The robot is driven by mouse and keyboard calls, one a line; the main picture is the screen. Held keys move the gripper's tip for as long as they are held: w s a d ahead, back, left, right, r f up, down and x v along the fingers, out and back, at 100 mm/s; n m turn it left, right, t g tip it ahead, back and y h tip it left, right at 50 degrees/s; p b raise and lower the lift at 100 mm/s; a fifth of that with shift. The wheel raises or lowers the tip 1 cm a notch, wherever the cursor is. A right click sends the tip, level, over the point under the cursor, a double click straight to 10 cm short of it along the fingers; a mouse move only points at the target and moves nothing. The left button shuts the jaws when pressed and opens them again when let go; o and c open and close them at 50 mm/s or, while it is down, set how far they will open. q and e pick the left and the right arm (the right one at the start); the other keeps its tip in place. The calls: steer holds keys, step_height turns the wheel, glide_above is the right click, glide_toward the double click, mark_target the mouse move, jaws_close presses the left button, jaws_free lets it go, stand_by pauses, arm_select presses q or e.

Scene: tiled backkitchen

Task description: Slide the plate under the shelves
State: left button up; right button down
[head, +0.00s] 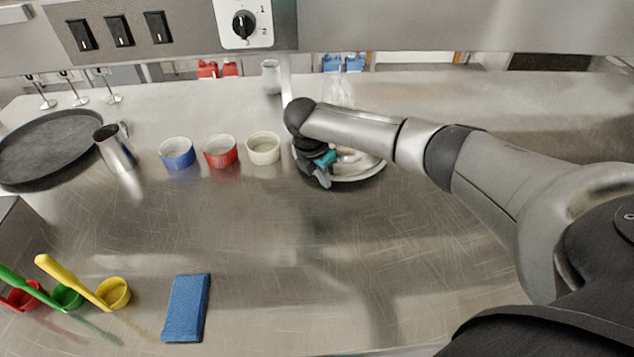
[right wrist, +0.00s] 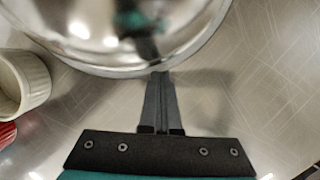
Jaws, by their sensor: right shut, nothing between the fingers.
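The plate is a round, shiny metal dish (head: 366,172) on the steel counter, right of a row of small bowls, partly hidden behind my right arm. In the right wrist view the plate (right wrist: 95,30) fills the top left, with its curved rim just ahead of my fingertips. My right gripper (head: 322,182) is at the plate's near left edge; its fingers (right wrist: 160,78) are shut together and empty. Whether the tips touch the rim I cannot tell. A metal panel with switches (head: 180,30) hangs over the back of the counter. My left gripper is out of view.
Blue (head: 177,154), red (head: 221,152) and cream (head: 263,149) ramekins stand left of the plate. A metal jug (head: 115,150) and dark round tray (head: 50,145) are further left. A blue sponge (head: 187,308) and coloured scoops (head: 113,293) lie in front. The middle counter is clear.

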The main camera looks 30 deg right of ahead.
mark_target(344, 162)
steer(key=d, duration=0.2)
steer(key=w+d+b, duration=0.1)
steer(key=d, duration=0.1)
steer(key=w+d, duration=0.1)
steer(key=d, duration=0.2)
steer(key=shift+w+d+f+b, duration=0.1)
steer(key=shift+w+b, duration=0.05)
steer(key=shift+b, duration=0.2)
steer(key=shift+w+d, duration=0.15)
steer(key=shift+d, duration=0.4)
